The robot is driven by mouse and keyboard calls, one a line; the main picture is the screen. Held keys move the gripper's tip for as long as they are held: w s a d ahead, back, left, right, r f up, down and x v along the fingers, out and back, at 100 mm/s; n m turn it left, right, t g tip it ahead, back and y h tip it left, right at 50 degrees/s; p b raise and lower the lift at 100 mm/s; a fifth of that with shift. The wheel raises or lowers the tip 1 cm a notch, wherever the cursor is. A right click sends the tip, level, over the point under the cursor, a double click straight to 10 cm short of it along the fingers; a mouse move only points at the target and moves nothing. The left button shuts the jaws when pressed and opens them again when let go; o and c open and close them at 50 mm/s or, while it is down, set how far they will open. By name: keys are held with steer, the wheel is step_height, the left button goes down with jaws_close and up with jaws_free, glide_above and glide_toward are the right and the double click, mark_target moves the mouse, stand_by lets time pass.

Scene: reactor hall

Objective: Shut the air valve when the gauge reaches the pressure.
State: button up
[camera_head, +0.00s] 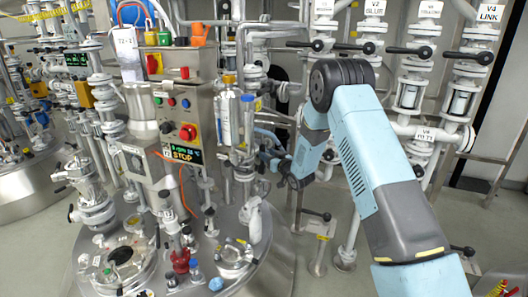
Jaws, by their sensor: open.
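My arm reaches in from the lower right and bends down toward the vessel. My gripper (266,160) is at its end, small and partly hidden among pipes beside the steel control column; it is open and I see nothing held in it. I cannot tell which fitting is the air valve; none carries a readable air label. No dial gauge can be made out clearly.
A steel vessel lid (190,262) with several ports fills the lower left. A control box (178,110) with a red rotary switch stands above it. Black-handled valves with sight glasses (410,95) line the upper right. Open grey floor shows at the lower right.

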mark_target(262, 150)
steer(key=shift+x, duration=2.6)
jaws_close()
